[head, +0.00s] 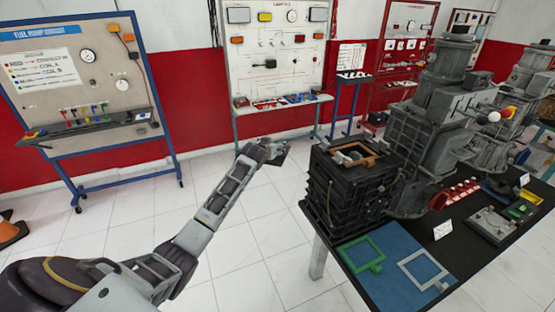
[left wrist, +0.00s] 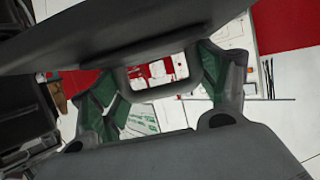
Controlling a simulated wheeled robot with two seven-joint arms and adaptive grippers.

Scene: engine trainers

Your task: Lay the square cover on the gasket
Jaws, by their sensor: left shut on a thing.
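My left gripper (head: 268,152) reaches out past the left side of the black engine block (head: 345,190). It is shut on a dark flat piece, seemingly the square cover (head: 281,156), held in the air left of the block. In the left wrist view the cover (left wrist: 120,52) is a dark grey slab crossing the top, beyond the green-padded fingers (left wrist: 160,95). Its full outline is hidden. The gasket (head: 375,158) is a brown-orange square frame on top of the block, around a dark opening. The cover is apart from it. My right gripper is out of view.
A blue mat (head: 395,243) on the black bench holds a green frame (head: 360,254) and a grey frame (head: 422,268). A tall grey engine (head: 440,110) stands right behind the block. Trainer boards line the red-and-white wall.

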